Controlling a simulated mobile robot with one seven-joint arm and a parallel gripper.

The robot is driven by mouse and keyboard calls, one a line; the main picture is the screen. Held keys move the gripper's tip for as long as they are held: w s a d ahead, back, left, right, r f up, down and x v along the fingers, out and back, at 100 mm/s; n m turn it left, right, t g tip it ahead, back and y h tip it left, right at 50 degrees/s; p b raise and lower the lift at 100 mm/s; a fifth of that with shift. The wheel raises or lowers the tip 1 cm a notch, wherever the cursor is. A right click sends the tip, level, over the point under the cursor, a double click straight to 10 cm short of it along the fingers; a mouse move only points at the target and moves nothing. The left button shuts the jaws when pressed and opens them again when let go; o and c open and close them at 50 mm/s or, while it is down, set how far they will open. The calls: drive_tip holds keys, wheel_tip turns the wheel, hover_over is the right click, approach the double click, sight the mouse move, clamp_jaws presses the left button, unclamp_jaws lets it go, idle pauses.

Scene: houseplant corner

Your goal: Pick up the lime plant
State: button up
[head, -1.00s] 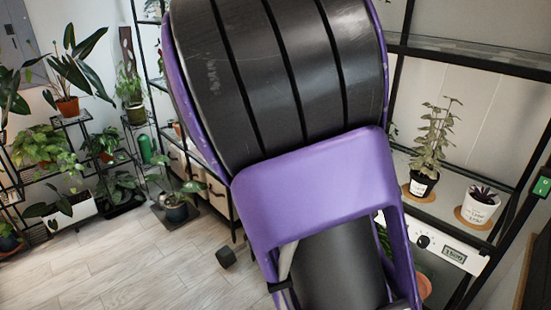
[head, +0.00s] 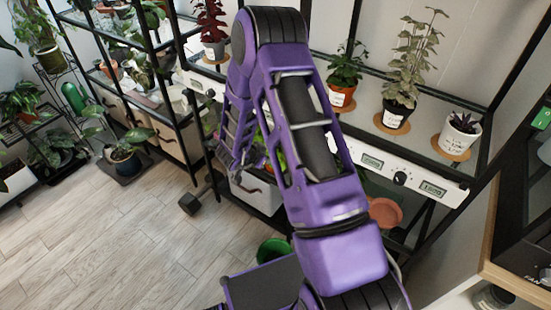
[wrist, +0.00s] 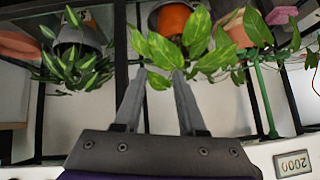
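In the wrist view, a plant with yellow-green variegated leaves (wrist: 165,52) in an orange pot (wrist: 174,19) is straight ahead of my gripper (wrist: 158,80). It may be the lime plant, but no readable label confirms this. In the head view, my arm reaches over to the shelf rack, and the fingers are not clear there.
A leafy plant in a grey pot (wrist: 78,42) stands left of it, and a terracotta pot (wrist: 242,28) right. A green stake (wrist: 264,98) rises close by. In the head view, a shelf holds an orange-potted plant (head: 342,95), a black-potted plant (head: 397,112) and a white-potted one (head: 458,137).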

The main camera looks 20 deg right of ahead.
drive_tip(key=x, duration=0.4)
drive_tip(key=b+x, duration=0.1)
drive_tip(key=x, duration=0.4)
drive_tip(key=b+x, duration=0.1)
drive_tip(key=x, duration=0.4)
drive_tip(key=shift+s+d+f, duration=0.15)
drive_tip(key=shift+s+d, duration=0.1)
drive_tip(key=shift+d, duration=0.05)
drive_tip(key=shift+w+d+f+b, duration=0.3)
drive_tip(key=shift+f, duration=0.05)
clamp_jaws()
drive_tip(key=shift+a+r, duration=0.1)
idle(0.4)
